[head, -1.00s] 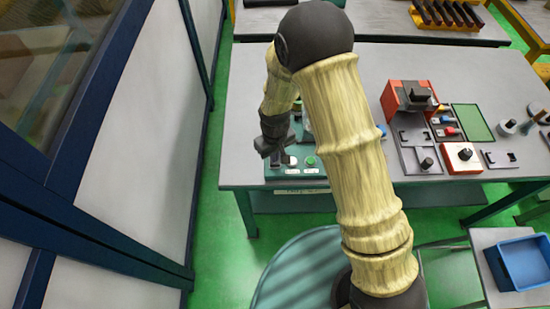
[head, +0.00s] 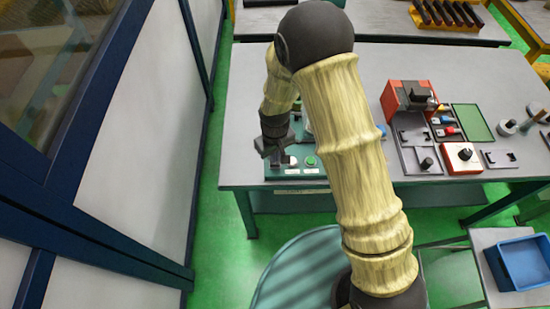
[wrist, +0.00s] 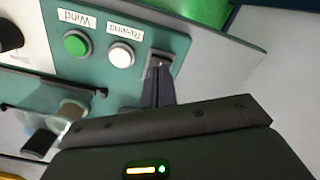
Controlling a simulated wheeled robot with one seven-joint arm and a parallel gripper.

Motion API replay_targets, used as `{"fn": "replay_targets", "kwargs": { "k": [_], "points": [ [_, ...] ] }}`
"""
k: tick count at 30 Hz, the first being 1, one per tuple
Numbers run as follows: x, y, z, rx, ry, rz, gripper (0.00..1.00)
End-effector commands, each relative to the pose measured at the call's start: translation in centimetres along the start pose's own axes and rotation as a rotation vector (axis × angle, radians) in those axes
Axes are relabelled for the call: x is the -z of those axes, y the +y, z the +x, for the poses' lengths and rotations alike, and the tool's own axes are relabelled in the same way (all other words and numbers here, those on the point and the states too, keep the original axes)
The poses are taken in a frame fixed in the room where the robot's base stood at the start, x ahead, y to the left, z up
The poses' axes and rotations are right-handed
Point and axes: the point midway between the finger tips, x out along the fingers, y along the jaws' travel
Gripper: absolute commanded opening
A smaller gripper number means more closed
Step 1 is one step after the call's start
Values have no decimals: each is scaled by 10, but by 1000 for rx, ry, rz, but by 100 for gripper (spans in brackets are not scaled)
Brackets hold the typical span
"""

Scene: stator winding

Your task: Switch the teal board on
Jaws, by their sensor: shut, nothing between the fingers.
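The teal board (head: 318,171) lies at the front left of the table, partly hidden behind my arm. In the wrist view the teal board (wrist: 115,72) shows a green button (wrist: 77,44) labelled "Wind" and a white button (wrist: 121,55) labelled "Rewind". Beside the white button, near the board's edge, is a dark switch (wrist: 160,60) in a small slot. My gripper (wrist: 157,80) is shut and empty, its fingertips right at the switch; whether they touch it I cannot tell. In the head view my gripper (head: 276,159) is over the board's left end, hiding the switch.
A red-orange machine (head: 405,97), a green panel (head: 472,122) and an orange box with a black knob (head: 462,157) stand to the right on the table. A blue bin (head: 522,262) sits at lower right. The table's left part is clear.

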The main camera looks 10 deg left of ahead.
Motion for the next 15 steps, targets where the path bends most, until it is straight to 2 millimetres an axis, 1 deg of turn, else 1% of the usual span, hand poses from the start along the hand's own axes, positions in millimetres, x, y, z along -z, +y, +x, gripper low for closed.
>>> {"fn": "replay_targets", "kwargs": {
  "k": [15],
  "points": [
    [0, 0, 7, 0, 0, 0, 0]
  ]
}}
